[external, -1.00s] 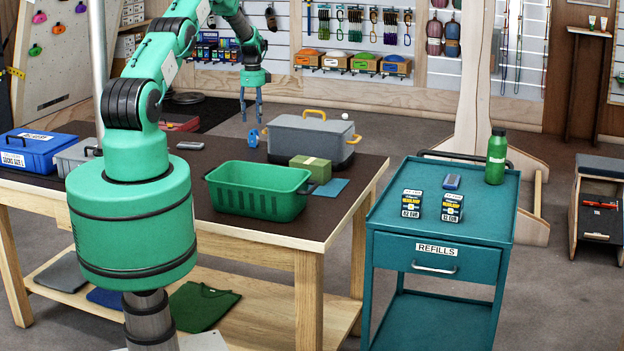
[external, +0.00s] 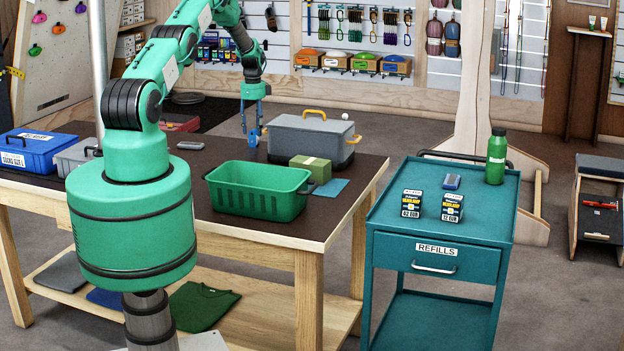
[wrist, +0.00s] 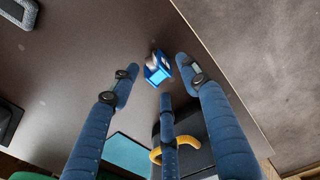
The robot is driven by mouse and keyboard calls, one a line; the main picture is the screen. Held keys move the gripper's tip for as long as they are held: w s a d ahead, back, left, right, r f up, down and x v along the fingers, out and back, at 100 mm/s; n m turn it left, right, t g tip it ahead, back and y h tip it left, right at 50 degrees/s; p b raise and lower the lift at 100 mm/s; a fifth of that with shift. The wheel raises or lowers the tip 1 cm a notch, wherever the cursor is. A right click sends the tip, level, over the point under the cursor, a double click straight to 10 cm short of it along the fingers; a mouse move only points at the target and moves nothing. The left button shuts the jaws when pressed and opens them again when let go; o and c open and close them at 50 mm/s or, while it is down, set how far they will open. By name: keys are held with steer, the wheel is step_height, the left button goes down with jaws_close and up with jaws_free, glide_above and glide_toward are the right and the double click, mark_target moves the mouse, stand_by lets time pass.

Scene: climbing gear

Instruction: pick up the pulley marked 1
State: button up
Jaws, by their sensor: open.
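The pulley (external: 254,137) is a small blue piece on the dark tabletop, left of the grey lidded box. In the wrist view the pulley (wrist: 158,72) shows a blue body with a pale grey part, and any number on it is too small to read. My gripper (external: 251,120) hangs pointing down with its tips right over the pulley, partly covering it. In the wrist view my gripper (wrist: 159,80) has its blue fingers spread, with the pulley appearing between the tips. Whether any finger touches it, I cannot tell.
The grey box (external: 310,133) with yellow handles stands close on the right. A green basket (external: 258,192), an olive block (external: 310,168) and a blue sheet (external: 331,187) lie nearer the front. A grey item (external: 190,146) lies left. Bare tabletop surrounds the pulley's left side.

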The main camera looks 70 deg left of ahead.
mark_target(254, 130)
jaws_close()
stand_by(0.3)
steer(key=shift+r, duration=0.1)
stand_by(0.4)
steer(key=shift+r, duration=0.75)
step_height(254, 130, up, 2)
steer(key=shift+r, duration=0.1)
steer(key=s+d+r, duration=0.1)
steer(key=s+d, duration=0.9)
steer(key=d, duration=0.2)
steer(key=shift+d, duration=0.15)
steer(key=shift+s, duration=0.1)
